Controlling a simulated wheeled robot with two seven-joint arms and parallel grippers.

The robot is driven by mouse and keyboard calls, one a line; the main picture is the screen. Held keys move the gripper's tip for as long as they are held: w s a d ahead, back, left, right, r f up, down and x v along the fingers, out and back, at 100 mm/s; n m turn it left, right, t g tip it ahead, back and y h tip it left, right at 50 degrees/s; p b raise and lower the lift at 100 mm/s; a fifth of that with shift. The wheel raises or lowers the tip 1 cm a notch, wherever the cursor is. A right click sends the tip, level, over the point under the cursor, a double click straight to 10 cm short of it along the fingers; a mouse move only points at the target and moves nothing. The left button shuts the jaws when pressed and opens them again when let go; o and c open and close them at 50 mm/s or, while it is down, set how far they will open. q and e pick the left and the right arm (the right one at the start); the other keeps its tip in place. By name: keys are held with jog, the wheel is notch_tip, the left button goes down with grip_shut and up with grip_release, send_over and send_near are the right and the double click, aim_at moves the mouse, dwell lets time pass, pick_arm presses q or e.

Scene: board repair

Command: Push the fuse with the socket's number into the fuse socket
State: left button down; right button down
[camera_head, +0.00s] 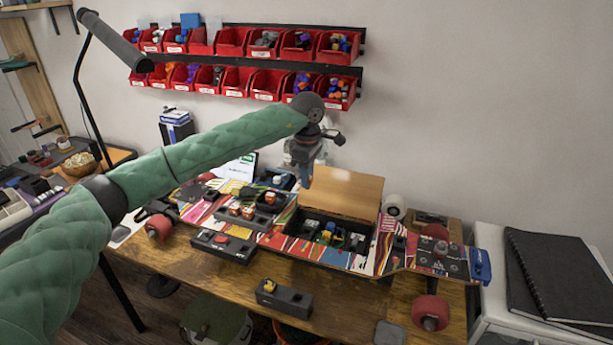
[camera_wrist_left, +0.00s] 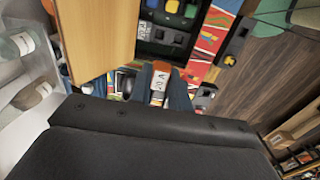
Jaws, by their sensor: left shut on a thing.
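My left gripper (camera_head: 306,178) is above the middle of the skateboard deck, pointing down, beside the raised wooden lid. In the left wrist view its fingers (camera_wrist_left: 166,92) are shut on an orange fuse (camera_wrist_left: 162,68) with a white face that seems to read 20 A. In the head view the held fuse is too small to make out. Orange-topped fuses (camera_head: 235,208) sit in dark holders on the deck, left of the gripper. I cannot tell which dark block is the fuse socket, and its number is not readable. My right gripper is not in view.
The wooden lid (camera_head: 340,192) stands behind an open compartment (camera_head: 300,246) holding yellow, green and blue parts. A black box (camera_head: 284,298) lies on the table in front, and another (camera_head: 223,245) at the deck's front edge. Red bins (camera_head: 268,84) hang on the wall.

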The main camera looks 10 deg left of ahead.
pick_arm(q)
jog(key=shift+f+b, duration=4.95)
jog(key=shift+f, duration=2.45)
jog(key=shift+f+b, duration=0.6)
jog(key=shift+f, duration=0.05)
jog(key=shift+b, duration=0.3)
jog(key=shift+f+b, duration=0.55)
jog(key=shift+b, duration=0.3)
